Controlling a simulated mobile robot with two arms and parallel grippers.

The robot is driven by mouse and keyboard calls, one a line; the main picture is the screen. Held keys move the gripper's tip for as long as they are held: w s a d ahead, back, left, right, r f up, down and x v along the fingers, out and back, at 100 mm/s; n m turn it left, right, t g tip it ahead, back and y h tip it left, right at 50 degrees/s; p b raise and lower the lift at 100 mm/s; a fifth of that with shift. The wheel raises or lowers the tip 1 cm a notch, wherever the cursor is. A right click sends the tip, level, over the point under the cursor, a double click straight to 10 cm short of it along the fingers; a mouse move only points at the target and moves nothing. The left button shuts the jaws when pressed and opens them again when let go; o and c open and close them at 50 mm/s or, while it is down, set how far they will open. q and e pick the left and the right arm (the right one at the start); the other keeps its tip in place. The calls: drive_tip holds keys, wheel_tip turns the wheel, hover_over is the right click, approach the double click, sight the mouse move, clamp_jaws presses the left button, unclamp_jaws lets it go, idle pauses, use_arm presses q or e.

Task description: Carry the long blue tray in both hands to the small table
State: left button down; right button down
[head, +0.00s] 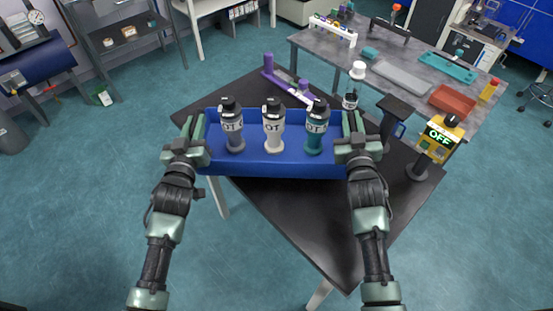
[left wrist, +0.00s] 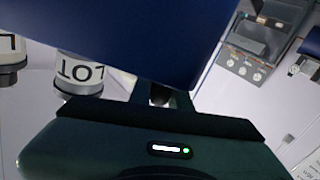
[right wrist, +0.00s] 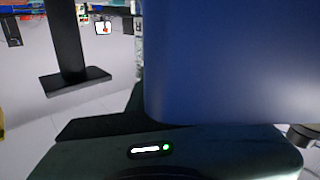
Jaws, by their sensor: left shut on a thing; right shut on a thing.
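The long blue tray (head: 275,169) is level in the middle of the head view, over the black-topped small table (head: 310,215). Three bottles with dark caps stand upright in it: a grey one (head: 234,139), a white one (head: 273,140) and a teal one (head: 315,142). My left gripper (head: 197,150) is shut on the tray's left end. My right gripper (head: 348,148) is shut on its right end. The tray also fills much of the left wrist view (left wrist: 130,35) and right wrist view (right wrist: 230,60). I cannot tell whether its underside touches the table.
A purple and white tool (head: 285,82), a white-capped bottle (head: 354,85), a black stand (head: 395,115) and a yellow box reading OFF (head: 441,137) are on the black table's far and right side. A grey bench (head: 330,60) stands behind. The black table's near part is clear.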

use_arm(q)
drive_tip(key=shift+r, duration=0.1)
use_arm(e)
drive_tip(key=shift+a+f, duration=0.1)
